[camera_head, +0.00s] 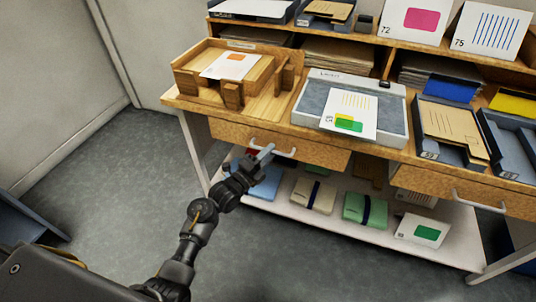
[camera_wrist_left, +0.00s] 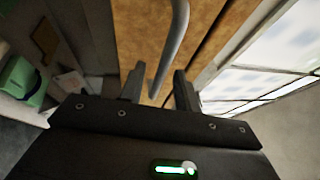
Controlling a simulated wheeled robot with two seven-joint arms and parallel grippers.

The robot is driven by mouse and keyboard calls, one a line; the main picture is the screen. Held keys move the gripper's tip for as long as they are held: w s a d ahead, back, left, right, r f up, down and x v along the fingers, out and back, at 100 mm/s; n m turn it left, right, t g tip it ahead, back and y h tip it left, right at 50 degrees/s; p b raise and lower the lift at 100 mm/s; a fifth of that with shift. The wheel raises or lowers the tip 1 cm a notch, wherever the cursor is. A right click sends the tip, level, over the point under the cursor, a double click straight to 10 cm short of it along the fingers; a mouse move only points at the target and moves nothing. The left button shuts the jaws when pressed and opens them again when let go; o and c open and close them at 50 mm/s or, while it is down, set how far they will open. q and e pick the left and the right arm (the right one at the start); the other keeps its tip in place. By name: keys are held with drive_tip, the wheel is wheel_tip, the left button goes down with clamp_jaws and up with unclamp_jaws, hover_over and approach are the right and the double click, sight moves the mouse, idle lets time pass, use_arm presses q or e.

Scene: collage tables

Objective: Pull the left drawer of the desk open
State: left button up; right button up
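The left drawer (camera_head: 325,155) is a wooden front under the desk top (camera_head: 282,108), with a pale bar handle (camera_head: 290,153) near its left part. It looks flush with the desk. My left gripper (camera_head: 266,153) is at the handle's left end. In the left wrist view, the gripper (camera_wrist_left: 158,86) has its two dark fingers apart, with the grey handle (camera_wrist_left: 176,42) reaching down between their tips. I see no finger closed on the bar. The drawer's wooden front (camera_wrist_left: 205,20) lies beyond. My right gripper is out of view.
A lower shelf (camera_head: 335,228) holds several bundles and cards beneath the drawer. A wooden tray (camera_head: 205,88) and a grey tray (camera_head: 392,130) stand on the desk. A second handle (camera_head: 478,203) is at the right. Floor (camera_head: 110,175) in front is clear.

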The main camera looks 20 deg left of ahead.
use_arm(q)
drive_tip(key=shift+c, duration=0.3)
clamp_jaws()
drive_tip(key=shift+s, duration=0.1)
